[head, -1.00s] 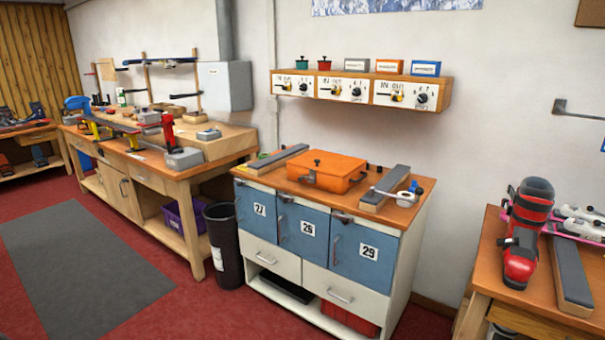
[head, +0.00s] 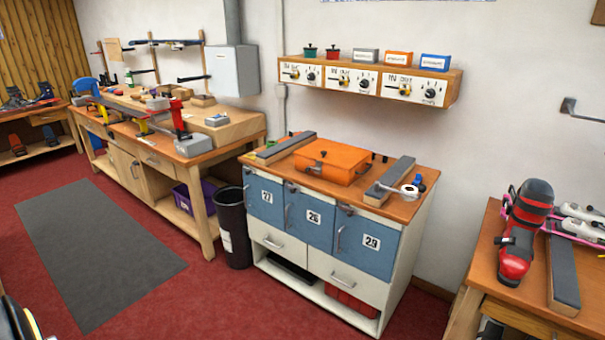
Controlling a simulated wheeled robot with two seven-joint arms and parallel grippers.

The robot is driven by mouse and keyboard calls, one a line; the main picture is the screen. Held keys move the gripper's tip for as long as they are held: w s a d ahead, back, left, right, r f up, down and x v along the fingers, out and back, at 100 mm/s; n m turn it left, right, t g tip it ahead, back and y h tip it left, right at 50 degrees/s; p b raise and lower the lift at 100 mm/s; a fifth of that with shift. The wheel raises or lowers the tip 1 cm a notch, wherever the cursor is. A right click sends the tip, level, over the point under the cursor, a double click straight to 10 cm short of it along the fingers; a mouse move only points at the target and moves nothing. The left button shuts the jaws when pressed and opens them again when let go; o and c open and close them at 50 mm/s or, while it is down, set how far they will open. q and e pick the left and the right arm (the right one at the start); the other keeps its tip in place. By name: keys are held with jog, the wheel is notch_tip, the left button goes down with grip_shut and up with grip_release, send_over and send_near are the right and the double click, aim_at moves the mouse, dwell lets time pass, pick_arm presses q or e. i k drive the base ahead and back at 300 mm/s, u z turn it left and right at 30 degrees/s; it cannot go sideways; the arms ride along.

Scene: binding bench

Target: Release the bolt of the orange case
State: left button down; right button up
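The orange case (head: 333,160) lies shut on the wooden top of the cabinet, between two grey-topped blocks. A dark latch or handle shows on its front side, but the bolt is too small to make out. Neither gripper shows clearly in the head view. A dark, curved part with a yellow-white edge at the bottom left corner may be mine.
The cabinet (head: 316,262) has blue doors marked 27, 26 and 29. A black bin (head: 234,228) stands at its left. A shelf with knobs (head: 366,81) hangs above. A ski boot (head: 525,232) stands on the right bench. The red floor in front is open.

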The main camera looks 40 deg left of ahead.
aim_at(308, 170)
jog(key=u, duration=0.75)
jog(key=i, duration=0.65)
jog(key=u, duration=0.75)
jog(key=i, duration=0.8)
jog(key=z, duration=0.85)
jog(key=i, duration=0.55)
jog(key=z, duration=0.55)
